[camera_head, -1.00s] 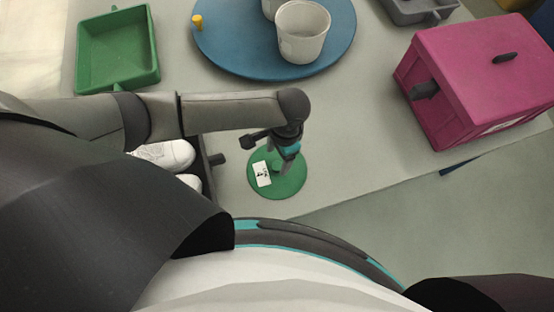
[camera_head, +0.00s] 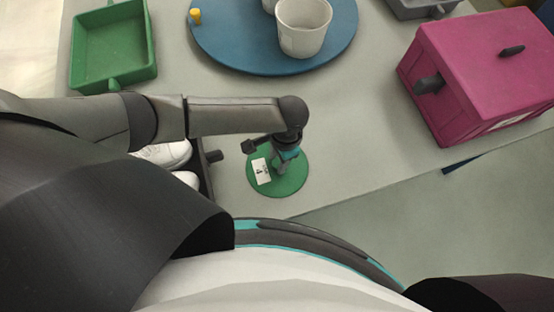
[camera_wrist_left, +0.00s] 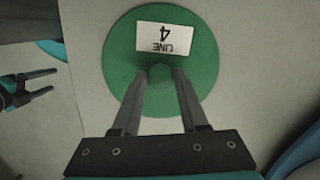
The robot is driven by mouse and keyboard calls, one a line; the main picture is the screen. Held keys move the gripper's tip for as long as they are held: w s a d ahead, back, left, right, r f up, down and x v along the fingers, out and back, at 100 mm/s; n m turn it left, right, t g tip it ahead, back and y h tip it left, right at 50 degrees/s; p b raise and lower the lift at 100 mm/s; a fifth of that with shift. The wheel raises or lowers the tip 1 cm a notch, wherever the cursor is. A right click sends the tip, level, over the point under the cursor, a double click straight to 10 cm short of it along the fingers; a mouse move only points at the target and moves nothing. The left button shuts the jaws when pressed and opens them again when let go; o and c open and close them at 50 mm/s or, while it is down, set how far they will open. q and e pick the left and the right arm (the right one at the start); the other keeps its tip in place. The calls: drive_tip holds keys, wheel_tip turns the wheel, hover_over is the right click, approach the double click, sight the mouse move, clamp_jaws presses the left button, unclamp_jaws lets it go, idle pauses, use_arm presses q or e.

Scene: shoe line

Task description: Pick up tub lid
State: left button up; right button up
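The tub lid (camera_head: 293,183) is a flat green disc with a small round knob and a white label. It lies on the grey table near its front edge. The left wrist view shows the lid (camera_wrist_left: 197,72) with its label reading LINE 4. My left gripper (camera_head: 279,170) is low over the lid. In the left wrist view its two fingers (camera_wrist_left: 161,76) stand open on either side of the knob, with a narrow gap visible at least on the right. My right gripper (camera_wrist_left: 54,82) shows at the left edge of the left wrist view, fingers apart and empty.
A blue round tray (camera_head: 225,50) with white cups (camera_head: 303,30) is at the back. A green bin (camera_head: 112,45) is at back left, a magenta tub (camera_head: 470,75) at right. White shoes (camera_head: 165,153) lie in a dark tray beside the lid, partly under my left arm.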

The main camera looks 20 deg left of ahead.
use_arm(q)
clamp_jaws()
idle(0.3)
